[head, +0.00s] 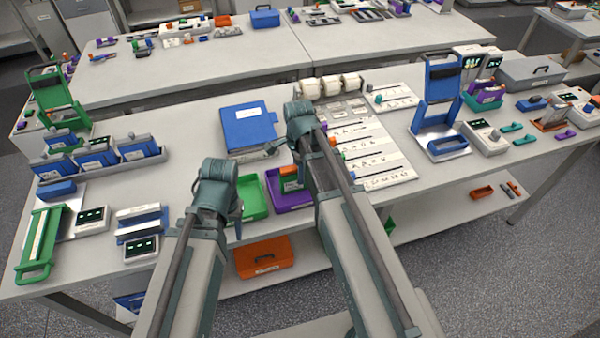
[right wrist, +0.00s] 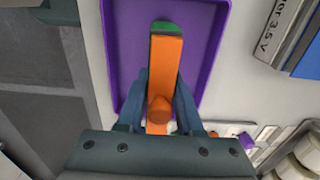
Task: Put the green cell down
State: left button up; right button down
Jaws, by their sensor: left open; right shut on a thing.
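In the right wrist view my right gripper (right wrist: 159,90) is shut on an orange bar (right wrist: 166,65) with a green end (right wrist: 165,27) and a round orange knob. It holds the bar over the purple tray (right wrist: 112,50); whether the bar touches the tray floor I cannot tell. In the head view the orange and green piece (head: 289,181) shows at the purple tray (head: 292,203), partly hidden by my right arm. The green cell cannot be told apart from this piece. My left gripper (head: 237,211) is open and empty near the green tray (head: 256,200).
A blue binder (head: 249,128) lies behind the trays. White rolls (head: 331,85) and a white labelled sheet (head: 375,165) lie to the right. Blue racks (head: 95,160) and meters stand at the left. A blue press (head: 438,95) stands further right. An orange box (head: 264,258) sits below.

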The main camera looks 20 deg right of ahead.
jog(key=shift+f, duration=0.2)
jog(key=c, duration=0.6)
grip_release()
jog(key=shift+r, duration=0.1)
jog(key=shift+o, duration=0.2)
jog(key=shift+r, duration=0.15)
notch_tip(320, 180, up, 12)
jog(key=p, duration=1.2)
jog(key=shift+s+a+n, duration=0.2)
jog(key=shift+s+n, duration=0.05)
jog(key=shift+n, duration=0.05)
jog(key=s+a+n, duration=0.5)
jog(key=s+n, duration=0.2)
jog(key=n, duration=0.3)
jog(key=s+a+n+h, duration=0.1)
jog(key=s+a+n, duration=0.4)
jog(key=n, duration=0.5)
jog(key=shift+s+n, duration=0.4)
jog(key=shift+s, duration=0.5)
